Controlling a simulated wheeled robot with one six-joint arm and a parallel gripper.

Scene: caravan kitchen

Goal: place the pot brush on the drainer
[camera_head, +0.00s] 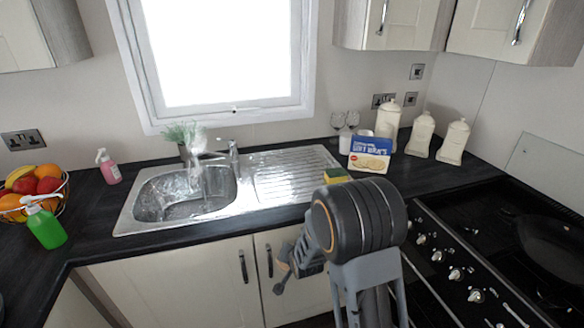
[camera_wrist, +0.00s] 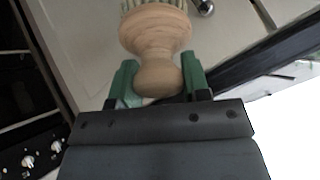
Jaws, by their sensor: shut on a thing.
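The pot brush (camera_wrist: 156,35) has a pale wooden knob and head, with light bristles at the top edge of the wrist view. My gripper (camera_wrist: 160,80) is shut on its knob between two green fingertips. In the head view my gripper is low in front of the cupboard doors, below the counter edge; the brush cannot be made out clearly there. The drainer (camera_head: 292,173) is the ribbed metal board right of the sink bowl (camera_head: 185,196). Its surface looks bare, and my gripper is apart from it.
A yellow-green sponge (camera_head: 335,177) lies by the drainer's right end, near my arm. A biscuit box (camera_head: 369,155), glasses (camera_head: 345,121) and white canisters (camera_head: 421,135) stand behind. The tap (camera_head: 233,156) rises behind the sink. The hob (camera_head: 500,235) is at right.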

